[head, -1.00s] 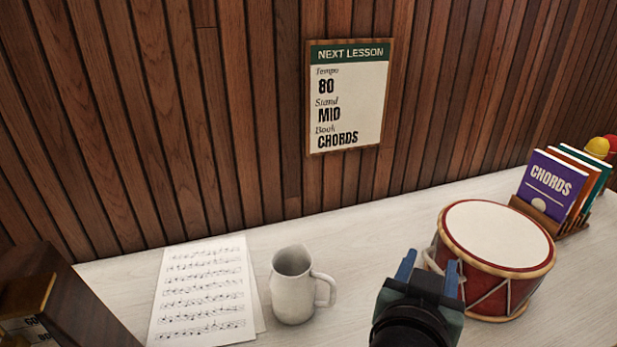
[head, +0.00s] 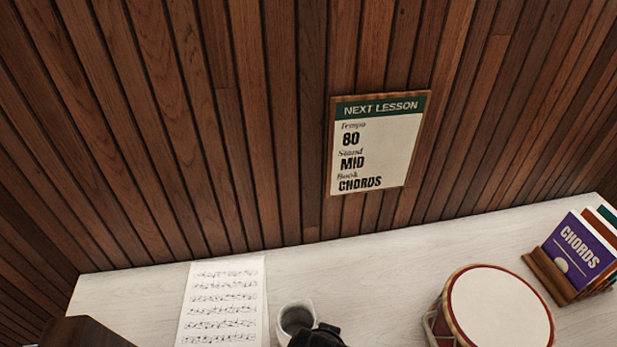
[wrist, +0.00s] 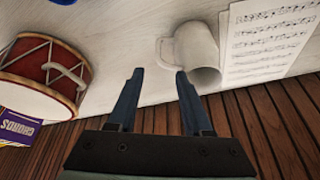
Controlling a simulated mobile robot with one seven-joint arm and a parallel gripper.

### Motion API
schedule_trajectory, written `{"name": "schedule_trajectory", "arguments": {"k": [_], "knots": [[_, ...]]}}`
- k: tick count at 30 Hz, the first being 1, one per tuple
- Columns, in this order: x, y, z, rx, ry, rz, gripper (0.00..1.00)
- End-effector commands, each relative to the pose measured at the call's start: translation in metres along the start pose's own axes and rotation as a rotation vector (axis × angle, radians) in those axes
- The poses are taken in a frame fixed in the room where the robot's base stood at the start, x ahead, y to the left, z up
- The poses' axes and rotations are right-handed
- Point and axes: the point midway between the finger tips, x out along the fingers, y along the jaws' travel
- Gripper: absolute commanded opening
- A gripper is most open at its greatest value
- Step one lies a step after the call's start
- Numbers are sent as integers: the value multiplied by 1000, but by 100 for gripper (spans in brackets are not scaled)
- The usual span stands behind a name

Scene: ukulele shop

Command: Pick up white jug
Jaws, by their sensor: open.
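The white jug (head: 296,317) stands on the pale counter at the bottom middle of the head view, partly hidden by my arm. In the wrist view the white jug (wrist: 197,52) shows upside down, with its handle toward the space between my fingers. My gripper (wrist: 157,72) is open, with two blue fingers apart and nothing held between them. The right finger's tip overlaps the jug near its handle in the picture; I cannot tell whether they touch. My fingers are not visible in the head view.
Sheet music (head: 222,303) lies left of the jug. A red drum (head: 497,308) stands to the right, with a wooden book rack (head: 548,273) beyond it. The wood-panelled wall with a lesson sign (head: 376,143) rises behind the counter (head: 390,262). Bare counter lies between jug and drum.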

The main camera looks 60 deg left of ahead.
Motion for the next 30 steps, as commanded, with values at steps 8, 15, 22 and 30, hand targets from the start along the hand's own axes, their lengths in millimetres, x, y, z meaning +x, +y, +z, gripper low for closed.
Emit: {"name": "schedule_trajectory", "arguments": {"k": [8, 15, 22, 30], "knots": [[50, 0, 0, -1, 1, 0, 50], [66, 1, -1, 1, 3, 1, 50], [90, 4, 1, 1, 2, 1, 50], [115, 4, 1, 1, 5, 1, 50]]}}
